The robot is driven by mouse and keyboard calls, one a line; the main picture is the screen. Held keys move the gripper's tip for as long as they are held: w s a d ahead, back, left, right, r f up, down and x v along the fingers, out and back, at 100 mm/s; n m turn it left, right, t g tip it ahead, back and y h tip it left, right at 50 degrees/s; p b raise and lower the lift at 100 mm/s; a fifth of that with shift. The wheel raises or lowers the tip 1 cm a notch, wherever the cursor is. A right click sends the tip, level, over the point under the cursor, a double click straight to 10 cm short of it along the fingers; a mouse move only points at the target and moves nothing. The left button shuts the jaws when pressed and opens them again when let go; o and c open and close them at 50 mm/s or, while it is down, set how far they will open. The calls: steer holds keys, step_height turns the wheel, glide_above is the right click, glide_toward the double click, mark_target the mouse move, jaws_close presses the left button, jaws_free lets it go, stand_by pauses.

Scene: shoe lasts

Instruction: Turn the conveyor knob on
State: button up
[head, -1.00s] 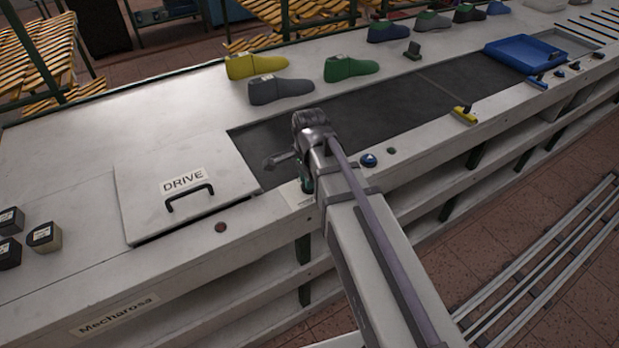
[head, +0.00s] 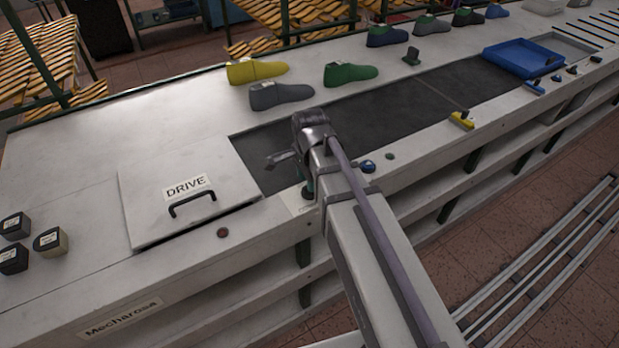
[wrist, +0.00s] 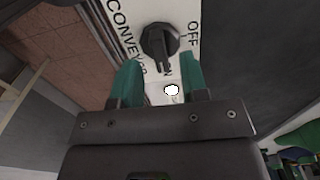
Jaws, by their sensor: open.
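The conveyor knob (wrist: 159,42) is black with a raised grip bar. It sits on a white plate (wrist: 140,12) marked CONVEYOR and OFF, with an ON label partly hidden below the knob. The bar points down in the wrist view, toward the ON label. I cannot tell whether a finger touches the knob. In the head view my gripper (head: 308,188) is over the bench's front edge, mostly hidden by my arm, and the knob cannot be made out.
A dark belt (head: 390,115) runs along the bench behind my arm. A DRIVE cover (head: 150,210) with a handle and a red button (head: 223,233) lie to the left. A blue button (head: 367,167) is just right of my arm. Shoe lasts (head: 281,95) stand behind the belt.

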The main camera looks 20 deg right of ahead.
mark_target(313, 203)
step_height(313, 203, up, 8)
steer(key=p, duration=0.6)
steer(key=shift+r, duration=0.1)
steer(key=s+n, duration=0.9)
steer(key=n, duration=0.6)
